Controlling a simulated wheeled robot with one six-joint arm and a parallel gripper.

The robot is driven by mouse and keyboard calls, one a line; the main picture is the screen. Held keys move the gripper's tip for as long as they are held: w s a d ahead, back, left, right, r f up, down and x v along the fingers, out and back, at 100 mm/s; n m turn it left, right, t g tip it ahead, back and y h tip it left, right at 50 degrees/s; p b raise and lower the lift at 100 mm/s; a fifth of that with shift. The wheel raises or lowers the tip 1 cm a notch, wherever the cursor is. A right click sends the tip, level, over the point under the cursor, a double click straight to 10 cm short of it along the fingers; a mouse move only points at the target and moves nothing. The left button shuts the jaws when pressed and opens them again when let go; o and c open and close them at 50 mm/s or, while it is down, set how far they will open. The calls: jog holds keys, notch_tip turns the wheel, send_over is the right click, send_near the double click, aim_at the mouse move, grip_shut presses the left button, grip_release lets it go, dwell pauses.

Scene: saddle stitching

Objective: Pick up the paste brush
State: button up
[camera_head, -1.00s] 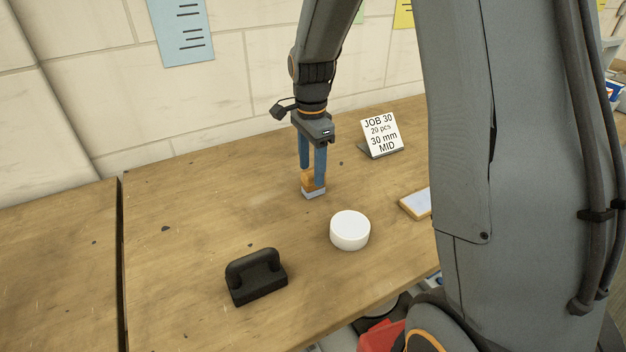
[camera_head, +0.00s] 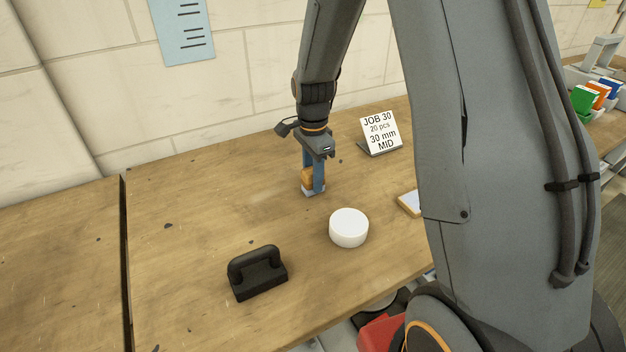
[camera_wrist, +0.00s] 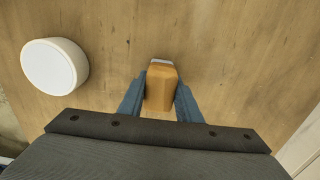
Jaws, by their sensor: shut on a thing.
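The paste brush (camera_head: 308,180) has an orange-brown wooden handle and a pale lower end. The fingers hide part of the handle in the head view.
A white round pot (camera_head: 349,228) stands just in front and right of the brush. A black handled block (camera_head: 257,273) lies nearer the front. A job card (camera_head: 381,134) stands behind right. A pale flat piece (camera_head: 410,202) is partly hidden by my arm. The bench's left side is clear.

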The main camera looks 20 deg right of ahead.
jog(key=shift+r+b, duration=1.15)
jog(key=shift+r, duration=3.85)
jog(key=o, duration=0.5)
jog(key=shift+c, duration=0.9)
